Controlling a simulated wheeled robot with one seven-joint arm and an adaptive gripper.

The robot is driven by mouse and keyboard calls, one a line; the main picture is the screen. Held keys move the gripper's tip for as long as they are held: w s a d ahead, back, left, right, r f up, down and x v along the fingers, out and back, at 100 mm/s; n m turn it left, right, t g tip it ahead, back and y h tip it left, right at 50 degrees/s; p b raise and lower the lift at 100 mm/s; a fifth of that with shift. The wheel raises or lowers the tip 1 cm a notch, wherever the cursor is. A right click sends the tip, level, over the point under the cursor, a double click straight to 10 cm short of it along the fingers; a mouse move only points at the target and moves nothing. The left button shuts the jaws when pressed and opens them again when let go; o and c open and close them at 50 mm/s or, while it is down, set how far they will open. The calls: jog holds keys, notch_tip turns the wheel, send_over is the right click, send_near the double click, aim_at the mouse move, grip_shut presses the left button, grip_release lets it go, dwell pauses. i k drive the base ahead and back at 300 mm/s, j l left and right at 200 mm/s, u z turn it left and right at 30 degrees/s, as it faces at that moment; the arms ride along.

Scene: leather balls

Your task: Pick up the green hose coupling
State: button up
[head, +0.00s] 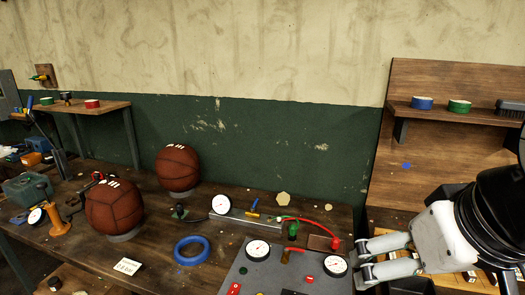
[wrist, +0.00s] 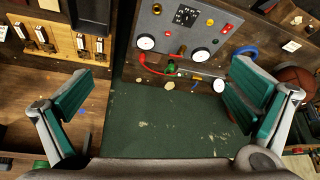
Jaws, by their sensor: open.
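The green hose coupling (head: 292,230) stands near the back of the workbench, behind the grey gauge panel, at the end of a curved red hose (head: 318,223). In the wrist view the small green coupling (wrist: 170,67) shows near the upper middle, beside the red hose. My gripper (head: 367,258) is at the right of the bench in the head view, to the right of the coupling and apart from it. In the wrist view my gripper (wrist: 163,98) has its teal-padded fingers wide apart, with nothing held between them. The coupling's lower part is hard to make out.
The grey panel (head: 262,272) carries gauges and knobs. A separate white gauge (head: 221,204) stands left of the coupling. Two leather balls (head: 114,208) and a blue ring (head: 191,250) are further left. A wooden shelf unit (head: 440,80) rises at right; the green wall is close behind.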

aim_at(293, 229)
jog(key=j+z, duration=0.15)
jog(key=z, duration=0.2)
jog(key=i+j+z, duration=0.1)
jog(key=z, duration=0.25)
jog(key=j+z, duration=0.5)
jog(key=j, duration=2.15)
